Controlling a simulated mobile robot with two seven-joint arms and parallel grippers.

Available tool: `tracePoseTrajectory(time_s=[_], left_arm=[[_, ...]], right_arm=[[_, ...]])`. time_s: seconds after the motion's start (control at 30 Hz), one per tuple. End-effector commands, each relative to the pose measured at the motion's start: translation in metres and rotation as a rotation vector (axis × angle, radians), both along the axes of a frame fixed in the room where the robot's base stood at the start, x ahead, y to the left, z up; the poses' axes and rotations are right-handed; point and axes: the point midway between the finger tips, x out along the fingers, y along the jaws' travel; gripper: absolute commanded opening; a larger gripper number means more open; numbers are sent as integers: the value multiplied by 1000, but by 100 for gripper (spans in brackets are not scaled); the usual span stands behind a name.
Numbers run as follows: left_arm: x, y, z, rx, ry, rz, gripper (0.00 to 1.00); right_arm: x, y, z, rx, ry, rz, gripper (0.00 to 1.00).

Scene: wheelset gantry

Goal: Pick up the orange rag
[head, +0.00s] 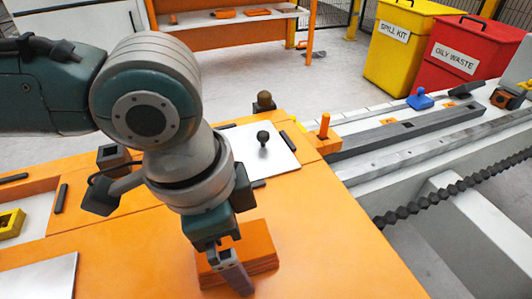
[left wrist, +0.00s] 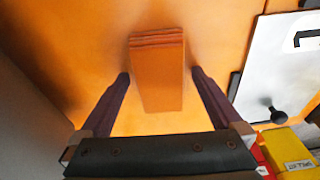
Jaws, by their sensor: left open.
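The orange rag (head: 259,247) is a folded, layered block lying on the orange table top (head: 330,225). My left gripper (head: 234,278) points down over it and hides part of it in the head view. In the left wrist view the rag (left wrist: 157,80) lies between the two dark fingers of the open left gripper (left wrist: 160,76), with a gap on each side. I cannot tell how far the fingertips are above the table. My right gripper is in neither view.
A silver plate with a black knob (head: 263,138) lies behind the rag. An orange peg block (head: 324,134) stands at the table's right edge. A yellow spill kit bin (head: 402,45) and a red oily waste bin (head: 460,58) stand farther back. Table right of the rag is clear.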

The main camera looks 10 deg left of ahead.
Motion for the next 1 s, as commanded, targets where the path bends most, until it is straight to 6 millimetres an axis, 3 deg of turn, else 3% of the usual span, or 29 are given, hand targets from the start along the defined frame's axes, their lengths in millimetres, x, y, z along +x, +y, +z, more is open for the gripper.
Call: tracePoseTrajectory(time_s=[0.17, 0.87, 1.0], left_arm=[[0, 0, 1, 0, 0, 0, 98], [0, 0, 1, 0, 0, 0, 19], [0, 0, 1, 0, 0, 0, 16]], right_arm=[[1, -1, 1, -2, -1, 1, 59], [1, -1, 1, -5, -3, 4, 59], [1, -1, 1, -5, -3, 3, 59]])
